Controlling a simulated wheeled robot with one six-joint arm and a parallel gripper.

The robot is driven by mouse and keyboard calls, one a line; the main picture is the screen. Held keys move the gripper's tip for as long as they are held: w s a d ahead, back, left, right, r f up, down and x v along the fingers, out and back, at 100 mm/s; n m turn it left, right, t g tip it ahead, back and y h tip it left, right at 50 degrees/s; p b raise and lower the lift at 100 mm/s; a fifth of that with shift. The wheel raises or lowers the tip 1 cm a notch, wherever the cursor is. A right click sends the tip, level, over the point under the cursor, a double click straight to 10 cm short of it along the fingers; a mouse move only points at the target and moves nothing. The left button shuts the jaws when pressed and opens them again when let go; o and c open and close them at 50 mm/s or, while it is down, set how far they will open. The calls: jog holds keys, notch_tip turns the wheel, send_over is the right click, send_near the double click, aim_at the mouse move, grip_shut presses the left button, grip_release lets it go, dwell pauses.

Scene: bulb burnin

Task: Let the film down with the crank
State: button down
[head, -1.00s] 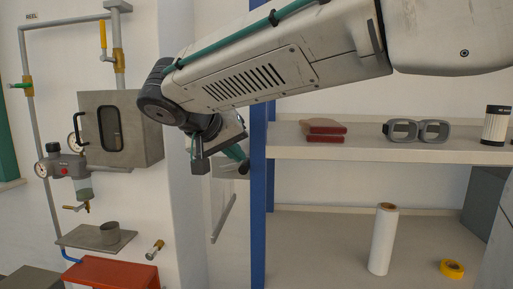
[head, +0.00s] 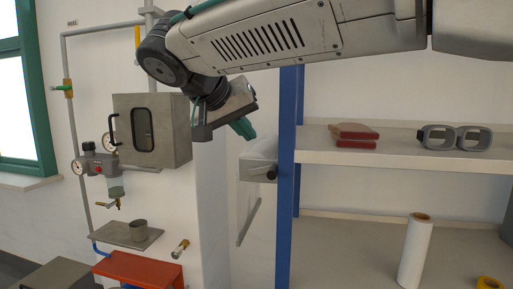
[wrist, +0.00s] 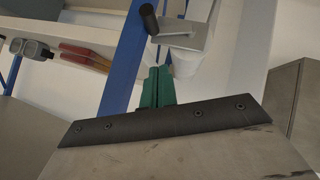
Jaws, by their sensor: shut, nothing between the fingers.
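The film roller has a grey housing (head: 256,167) on the wall just left of the blue shelf post. A short black crank handle (head: 270,174) sticks out at its near end. A pale sheet of film (head: 246,205) hangs below, with a thin slanted bar at its lower edge. My gripper (head: 243,128) is above and slightly left of the housing, apart from the crank, its green fingers shut and empty. In the wrist view the shut fingers (wrist: 157,88) point toward the housing (wrist: 184,36) and the black crank handle (wrist: 149,19), with a gap between.
The blue post (head: 286,190) and shelf (head: 400,157) stand close to the right of the crank. The shelf holds red-edged pads (head: 354,136) and goggles (head: 454,137); a white roll (head: 414,250) stands below. Left are a grey windowed box (head: 152,130), pipes and a red bench (head: 137,268).

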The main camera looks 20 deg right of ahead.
jog(key=v, duration=0.5)
send_near(271, 166)
jog(key=w+d, duration=0.2)
jog(key=w, duration=0.1)
jog(key=shift+s+d+f, duration=0.15)
jog(key=shift+d+f, duration=0.1)
jog(key=shift+f, duration=0.35)
jog(key=shift+s+d+f, duration=0.15)
jog(key=shift+d+f, duration=0.1)
jog(key=shift+f, duration=0.35)
jog(key=shift+s+d+f, duration=0.15)
jog(key=shift+d+f, duration=0.1)
jog(key=shift+f, duration=0.3)
jog(key=shift+a, duration=0.1)
